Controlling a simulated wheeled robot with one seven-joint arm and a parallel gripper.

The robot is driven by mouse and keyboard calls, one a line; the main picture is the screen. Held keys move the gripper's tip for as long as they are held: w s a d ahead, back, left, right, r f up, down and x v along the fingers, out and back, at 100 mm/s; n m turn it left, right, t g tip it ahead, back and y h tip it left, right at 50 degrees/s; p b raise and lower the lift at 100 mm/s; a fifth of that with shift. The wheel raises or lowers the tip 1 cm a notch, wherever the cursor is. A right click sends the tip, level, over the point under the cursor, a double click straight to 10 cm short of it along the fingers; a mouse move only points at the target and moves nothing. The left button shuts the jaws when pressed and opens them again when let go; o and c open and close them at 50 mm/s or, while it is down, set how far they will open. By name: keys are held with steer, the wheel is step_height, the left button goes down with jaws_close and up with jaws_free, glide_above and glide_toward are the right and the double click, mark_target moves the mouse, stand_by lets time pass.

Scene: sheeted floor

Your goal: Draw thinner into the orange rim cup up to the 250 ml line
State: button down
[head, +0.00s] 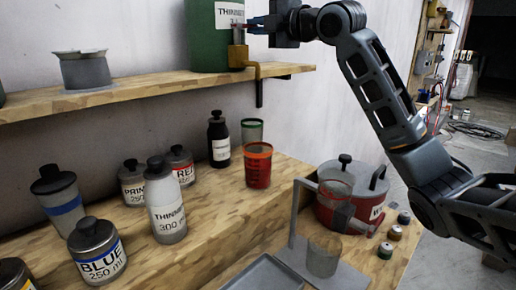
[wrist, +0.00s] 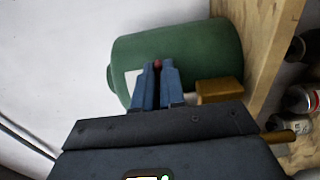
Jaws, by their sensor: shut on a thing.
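The green thinner container (head: 206,45) stands on the upper shelf, with a white label and a brass tap (head: 241,68) at the shelf edge. My gripper (head: 258,25) is at the container's front, shut on a small red tap handle. In the wrist view the fingers (wrist: 157,75) are close together around the red handle (wrist: 157,63), with the green container (wrist: 205,55) behind. No liquid stream is visible.
A green rim cup (head: 252,130) stands behind the orange one. Several bottles, including a grey thinner bottle (head: 166,205) and a blue jar (head: 98,250), fill the left bench. A red pot (head: 345,205) and a stand with a clear cup (head: 323,255) are at right.

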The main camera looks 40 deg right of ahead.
steer(key=shift+w+d+f+n+y+b, duration=0.1)
steer(key=shift+w+n+y+b, duration=0.1)
steer(key=shift+n+y+b, duration=0.35)
steer(key=shift+w+f+n+y+b, duration=0.15)
steer(key=shift+n+y+b, duration=0.2)
steer(key=shift+y, duration=0.4)
steer(key=shift+w+r+n+g+y+b, duration=0.2)
steer(key=shift+n+g+y+b, duration=0.15)
steer(key=shift+y+b, duration=0.3)
steer(key=shift+r+y, duration=0.15)
steer(key=shift+y, duration=0.1)
